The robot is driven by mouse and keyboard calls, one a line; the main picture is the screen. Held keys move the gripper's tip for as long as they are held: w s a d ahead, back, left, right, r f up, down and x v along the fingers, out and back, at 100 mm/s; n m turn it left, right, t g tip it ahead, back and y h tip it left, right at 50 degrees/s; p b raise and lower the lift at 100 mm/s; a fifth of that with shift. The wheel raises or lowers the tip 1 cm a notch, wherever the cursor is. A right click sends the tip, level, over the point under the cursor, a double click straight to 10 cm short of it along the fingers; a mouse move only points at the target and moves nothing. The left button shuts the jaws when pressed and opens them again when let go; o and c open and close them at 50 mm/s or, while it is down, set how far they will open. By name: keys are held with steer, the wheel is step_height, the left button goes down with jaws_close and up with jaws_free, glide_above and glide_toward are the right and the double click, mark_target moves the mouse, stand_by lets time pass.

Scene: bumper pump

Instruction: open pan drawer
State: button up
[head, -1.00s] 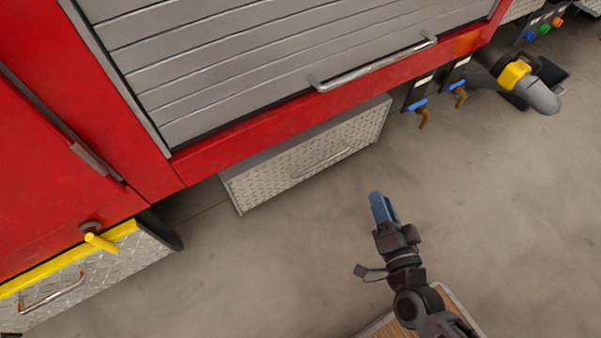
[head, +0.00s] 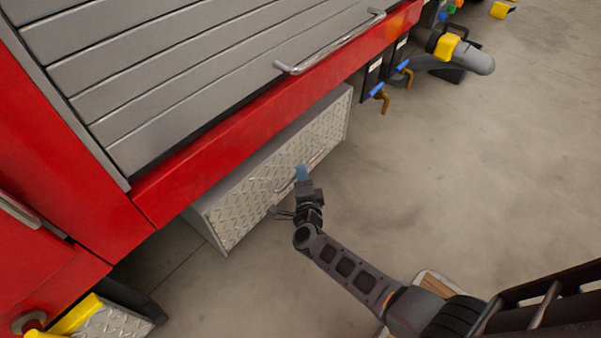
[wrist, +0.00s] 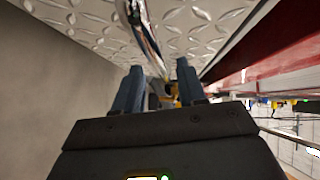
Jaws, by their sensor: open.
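The pan drawer (head: 233,211) has a diamond-plate front and hangs under the red body of the truck. Its bar handle (head: 318,156) runs along the front. My gripper (head: 302,174) is at the drawer front, over the middle of the handle. In the wrist view my gripper (wrist: 158,88) has its two blue fingers apart, with the shiny handle (wrist: 148,38) running lengthwise in the picture between or just beyond the fingertips. I cannot tell whether the fingers touch it. Part of the handle is hidden behind my gripper in the head view.
A roller shutter with a long bar handle (head: 330,42) is above the drawer. A yellow-edged step (head: 110,322) is at lower left. The floor in front is clear.

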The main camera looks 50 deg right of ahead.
steer(key=shift+b+x, duration=0.6)
steer(key=shift+x, duration=1.2)
steer(key=shift+c, duration=0.5)
jaws_close()
